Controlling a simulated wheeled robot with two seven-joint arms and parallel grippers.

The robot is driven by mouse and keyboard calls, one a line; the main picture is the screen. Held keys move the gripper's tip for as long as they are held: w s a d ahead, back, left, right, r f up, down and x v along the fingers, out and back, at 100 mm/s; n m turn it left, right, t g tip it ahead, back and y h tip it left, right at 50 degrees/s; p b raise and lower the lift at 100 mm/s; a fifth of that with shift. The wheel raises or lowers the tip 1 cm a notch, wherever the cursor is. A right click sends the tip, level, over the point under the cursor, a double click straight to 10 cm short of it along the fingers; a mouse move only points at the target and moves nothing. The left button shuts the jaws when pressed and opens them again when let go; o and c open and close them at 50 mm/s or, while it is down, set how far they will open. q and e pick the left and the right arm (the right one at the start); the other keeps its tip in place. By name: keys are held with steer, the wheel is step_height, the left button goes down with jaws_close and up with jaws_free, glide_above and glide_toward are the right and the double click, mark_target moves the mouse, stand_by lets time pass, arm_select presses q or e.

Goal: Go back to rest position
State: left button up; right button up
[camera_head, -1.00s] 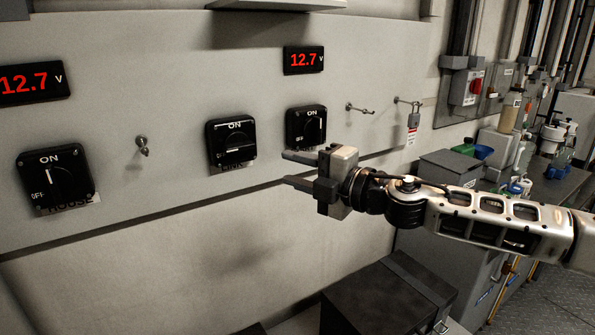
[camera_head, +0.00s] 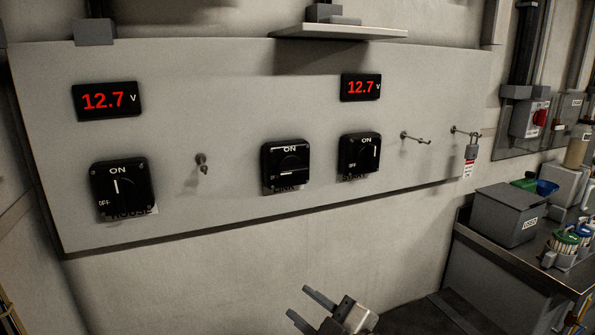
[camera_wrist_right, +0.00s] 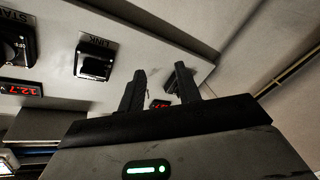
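My right gripper (camera_head: 308,306) is low in the head view, below the panel, with its two fingers apart and nothing between them. In the right wrist view its fingertips (camera_wrist_right: 160,75) also stand apart and empty. The grey switch panel (camera_head: 230,130) is above it and the gripper is clear of it. The panel carries a left rotary switch (camera_head: 122,188) with its pointer upright, a middle switch (camera_head: 285,165) with its pointer level, and a right switch (camera_head: 360,155) with its pointer upright. My left gripper is not in view.
Two red displays, left (camera_head: 107,100) and right (camera_head: 361,87), read 12.7 V. A padlock with a tag (camera_head: 471,152) hangs on the right hook. A grey box (camera_head: 505,215) and bottles stand on the bench at right. The wall below the panel is clear.

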steer(key=s+d+f+m+g+h, duration=0.1)
steer(key=s+d+f+m+h, duration=0.3)
steer(key=s+f, duration=0.6)
steer(key=s+d+f+m+g+h, duration=0.2)
steer(key=s+d+f+m+h, duration=0.2)
steer(key=s+d+f+m, duration=0.5)
step_height(320, 180, down, 5)
steer(key=shift+s+d+r+m+g+h, duration=0.2)
steer(key=shift+s+d+m+g+h, duration=0.15)
steer(key=shift+s, duration=0.45)
steer(key=shift+s, duration=0.1)
